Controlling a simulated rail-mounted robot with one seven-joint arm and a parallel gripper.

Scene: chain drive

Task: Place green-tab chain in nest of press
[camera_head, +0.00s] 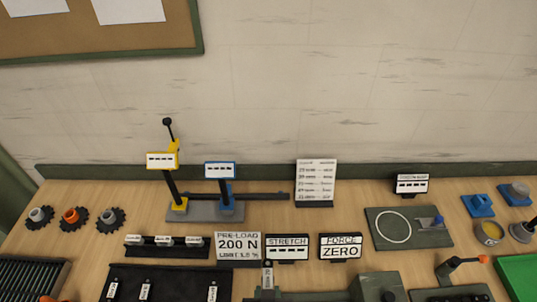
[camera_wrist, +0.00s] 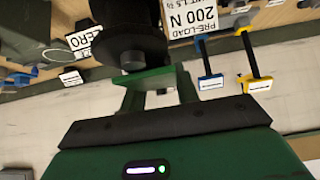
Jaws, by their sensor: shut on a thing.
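My gripper (camera_wrist: 160,92) shows in the wrist view, its two fingers shut on a green tab (camera_wrist: 148,77). A dark, rounded black mass (camera_wrist: 128,38) sits just beyond the tab; it looks like the chain, but its links cannot be made out. My gripper and the chain do not show in the head view. In the head view, a dark green fixture with a lever and an orange knob (camera_head: 463,263) stands at the lower right. A grey-green block (camera_head: 381,284) stands left of it. I cannot tell which is the press, and no nest is clearly seen.
A grey base (camera_head: 205,213) with yellow and blue posts stands at the back. Signs reading PRE-LOAD (camera_head: 239,245), STRETCH (camera_head: 287,248) and FORCE (camera_head: 340,246) stand in front. Sprockets (camera_head: 73,217) lie left. A green plate (camera_head: 408,228) lies right, near a green tray (camera_head: 519,275).

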